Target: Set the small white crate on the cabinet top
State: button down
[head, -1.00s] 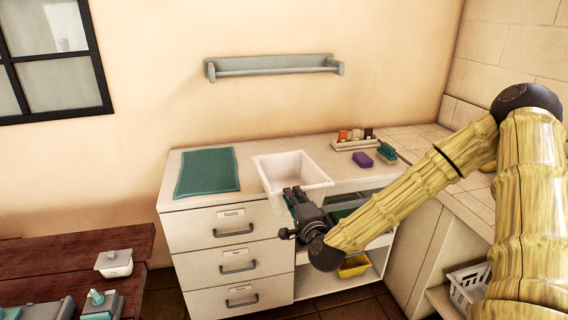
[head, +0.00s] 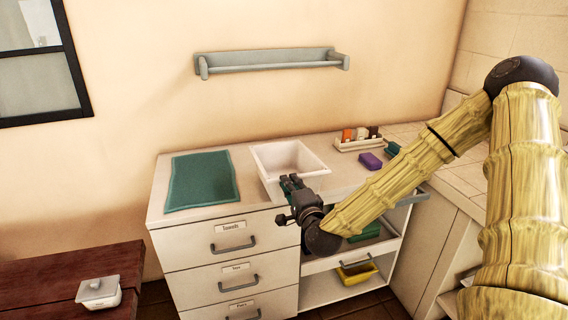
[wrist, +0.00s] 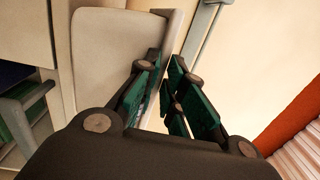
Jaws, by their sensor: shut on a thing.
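The small white crate (head: 283,159) is an open, tapered tub over the middle of the cabinet top (head: 247,179), near its front edge. My gripper (head: 291,184) is shut on the crate's near side. In the wrist view, the dark green fingers (wrist: 163,95) close at the edge of a pale panel (wrist: 105,50), which appears to be the crate's wall. The crate looks about level. I cannot tell whether its base touches the top, as its underside and part of its front are hidden.
A green mat (head: 202,180) lies left of the crate. A purple block (head: 370,161) and a rack of small bottles (head: 358,141) stand to the right and behind. A drawer (head: 335,258) with a green item is pulled out below. A wall rail (head: 272,62) hangs above.

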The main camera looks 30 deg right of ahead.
jog(key=shift+t, duration=0.5)
jog(key=w+d, duration=0.3)
jog(key=w, duration=0.1)
jog(key=w+d, duration=0.3)
jog(key=w, duration=0.1)
jog(key=w+d+f, duration=0.1)
jog(key=w+d, duration=0.2)
jog(key=w, duration=0.1)
jog(key=shift+w+d+f, duration=0.1)
jog(key=shift+d, duration=0.25)
jog(key=shift+w+d+f, duration=0.1)
jog(key=shift+w, duration=0.15)
jog(key=shift+f+p, duration=0.6)
jog(key=shift+f, duration=1.05)
jog(key=c, duration=1.5)
grip_release()
jog(key=shift+s, duration=0.1)
